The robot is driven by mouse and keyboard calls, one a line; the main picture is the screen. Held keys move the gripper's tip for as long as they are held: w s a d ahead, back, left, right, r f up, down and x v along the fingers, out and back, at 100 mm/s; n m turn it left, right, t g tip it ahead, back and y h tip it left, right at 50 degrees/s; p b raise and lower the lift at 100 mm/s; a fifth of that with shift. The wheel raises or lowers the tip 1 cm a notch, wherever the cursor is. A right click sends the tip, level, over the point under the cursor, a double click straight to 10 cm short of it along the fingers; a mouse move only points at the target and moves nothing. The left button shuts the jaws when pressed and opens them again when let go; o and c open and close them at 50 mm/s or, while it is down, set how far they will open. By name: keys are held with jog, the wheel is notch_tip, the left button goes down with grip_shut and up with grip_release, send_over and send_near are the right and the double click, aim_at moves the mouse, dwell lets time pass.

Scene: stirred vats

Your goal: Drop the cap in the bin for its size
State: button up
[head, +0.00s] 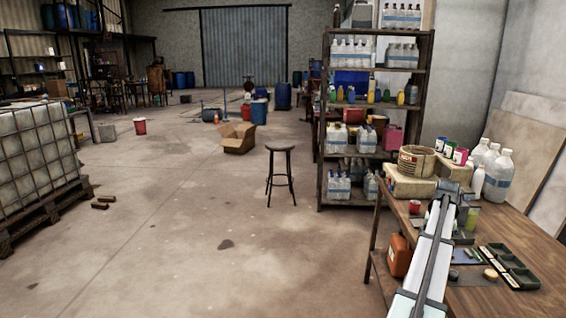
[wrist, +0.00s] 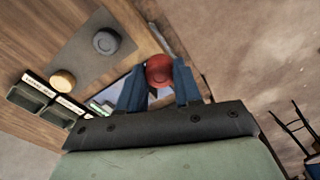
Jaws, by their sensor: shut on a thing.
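In the wrist view, my gripper (wrist: 160,87) is shut on a round red cap (wrist: 159,69), held between the tips of its two blue fingers. The cap is near the table's edge in this view; its height above the surface is hard to judge. A dark green tray (wrist: 31,97) with compartments and white labels lies on the table at the left; the lettering is too small to read. In the head view the tray (head: 512,270) lies on the right of the table, and my arm blocks a clear look at the fingers.
A dark grey round cap (wrist: 106,41) lies on a grey mat (wrist: 88,55), and a tan round cap (wrist: 62,79) lies between it and the tray. Bottles (head: 497,175) and tubs (head: 416,160) crowd the back of the table (head: 535,232). Open floor lies left of it, with a stool (head: 281,150).

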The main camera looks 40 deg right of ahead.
jog(key=w+a+f+n, duration=0.2)
jog(key=w+a+n, duration=0.1)
jog(key=w+a, duration=1.25)
jog(key=w+a+f+n, duration=0.2)
jog(key=w+a+n, duration=0.1)
jog(key=w+a, duration=1.3)
jog(key=w+a+f+n, duration=0.1)
jog(key=w+a+n, duration=0.15)
jog(key=a, duration=0.95)
jog(key=w+a+f+n, duration=0.1)
jog(key=w+a, duration=0.2)
jog(key=a, duration=0.9)
jog(key=w+a+n, duration=0.2)
jog(key=a, duration=0.8)
jog(key=w+a+n, duration=0.2)
jog(key=a, duration=0.9)
jog(key=s+f, duration=0.7)
jog(key=f, duration=0.1)
jog(key=shift+s+f, duration=0.2)
jog(key=shift+f, duration=0.1)
jog(key=shift+d, duration=0.1)
